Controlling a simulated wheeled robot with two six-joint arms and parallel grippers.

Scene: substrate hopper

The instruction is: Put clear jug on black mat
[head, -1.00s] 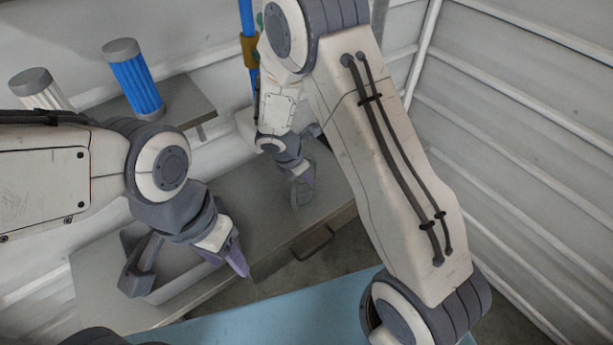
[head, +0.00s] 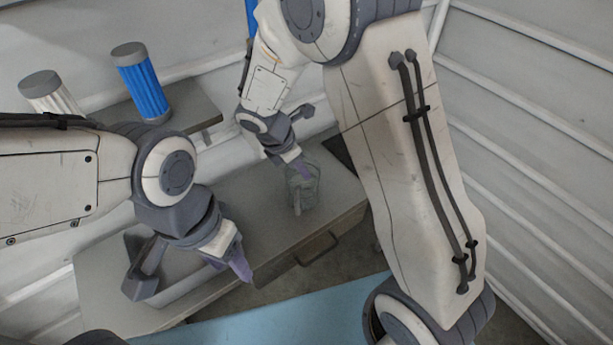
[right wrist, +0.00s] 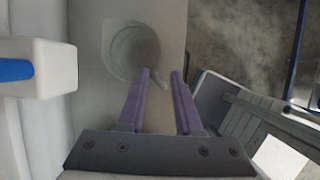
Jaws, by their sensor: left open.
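The clear jug (head: 303,190) stands on the grey worktop, to the right of my left gripper in the head view. In the right wrist view the jug (right wrist: 130,45) is seen from above as a round rim, with a small projection between my fingers. My right gripper (right wrist: 161,72) is open, with one finger over or beside the jug's edge; contact cannot be told. In the head view one of its purple fingertips overlaps the jug's top. My left gripper (head: 190,275) is open and empty above a grey bin. A dark patch, probably the black mat (head: 343,150), shows partly behind my right arm.
A grey bin (head: 185,288) sits at the left of the worktop (head: 240,195). A blue ribbed cylinder (head: 140,85) and a white one (head: 50,95) stand on a shelf behind. A drawer handle (head: 316,249) is on the front face.

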